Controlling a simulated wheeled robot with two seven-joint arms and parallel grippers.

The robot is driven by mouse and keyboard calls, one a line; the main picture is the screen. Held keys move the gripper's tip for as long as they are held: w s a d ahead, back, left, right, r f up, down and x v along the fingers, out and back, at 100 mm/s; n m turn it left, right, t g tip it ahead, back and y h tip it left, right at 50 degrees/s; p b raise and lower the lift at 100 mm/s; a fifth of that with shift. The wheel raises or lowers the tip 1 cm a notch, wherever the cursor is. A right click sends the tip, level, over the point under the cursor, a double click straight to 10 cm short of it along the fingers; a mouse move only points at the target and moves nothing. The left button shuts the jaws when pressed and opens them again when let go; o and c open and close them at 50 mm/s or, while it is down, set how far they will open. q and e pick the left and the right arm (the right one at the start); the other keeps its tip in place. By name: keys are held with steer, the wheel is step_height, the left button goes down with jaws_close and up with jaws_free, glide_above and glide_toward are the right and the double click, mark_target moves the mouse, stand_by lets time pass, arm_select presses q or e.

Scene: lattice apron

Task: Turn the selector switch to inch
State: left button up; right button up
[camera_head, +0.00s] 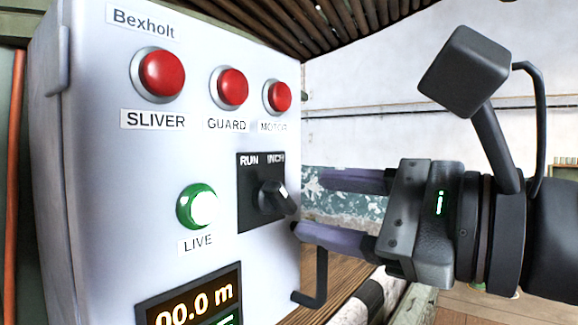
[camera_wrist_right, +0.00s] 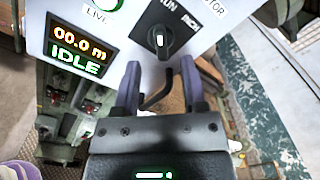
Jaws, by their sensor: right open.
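The selector switch is a black knob (camera_head: 272,197) on a dark square plate (camera_head: 250,218) marked RUN at upper left and INCH at upper right. The knob also shows in the right wrist view (camera_wrist_right: 157,40), with a white mark on it. I cannot tell for sure which label it points to. My right gripper (camera_head: 299,201) is open and empty, its two purple-grey fingers pointing at the panel. In the right wrist view the fingertips (camera_wrist_right: 162,72) stand to either side, short of the knob, apparently not touching it. My left gripper is out of view.
The white Bexholt panel (camera_head: 95,160) carries red lamps SLIVER (camera_head: 161,73), GUARD (camera_head: 231,86) and MOTOR (camera_head: 277,96), and a lit green LIVE lamp (camera_head: 198,207). A display (camera_wrist_right: 78,46) reads 00.0 m and IDLE. A bent black rod (camera_head: 316,280) juts out below the gripper.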

mark_target(289, 201)
steer(key=p+x, duration=0.1)
steer(key=x, duration=0.3)
steer(key=shift+w+a, duration=0.15)
steer(key=shift+w, duration=0.05)
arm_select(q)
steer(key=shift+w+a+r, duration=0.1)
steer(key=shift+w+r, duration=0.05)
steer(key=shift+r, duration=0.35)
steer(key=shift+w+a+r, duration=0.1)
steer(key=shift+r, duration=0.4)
arm_select(e)
steer(key=shift+s, duration=0.1)
jaws_close()
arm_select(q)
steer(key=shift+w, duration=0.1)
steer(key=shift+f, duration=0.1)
